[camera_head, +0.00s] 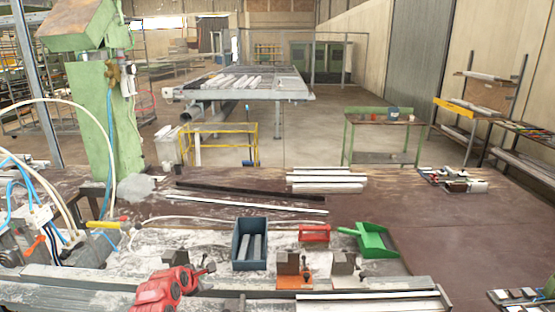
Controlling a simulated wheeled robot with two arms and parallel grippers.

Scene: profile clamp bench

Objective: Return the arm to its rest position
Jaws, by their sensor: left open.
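My left arm shows as red links at the bottom of the head view, left of centre. My left gripper (207,266) is at its upper right end, small and dark. It is open, and I see nothing held in it. It is in front of and left of a blue-grey bin (236,257) with metal profile pieces inside. Whether the gripper touches the bench top cannot be told. My right gripper is not in view.
An orange clamp block (295,281) stands on the bench front, with a metal rail (370,304) nearby. Behind are a red box (314,233) and a green dustpan (374,241). White profiles (327,182) lie farther back. A green machine column (118,130) rises at left. The brown bench right is mostly clear.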

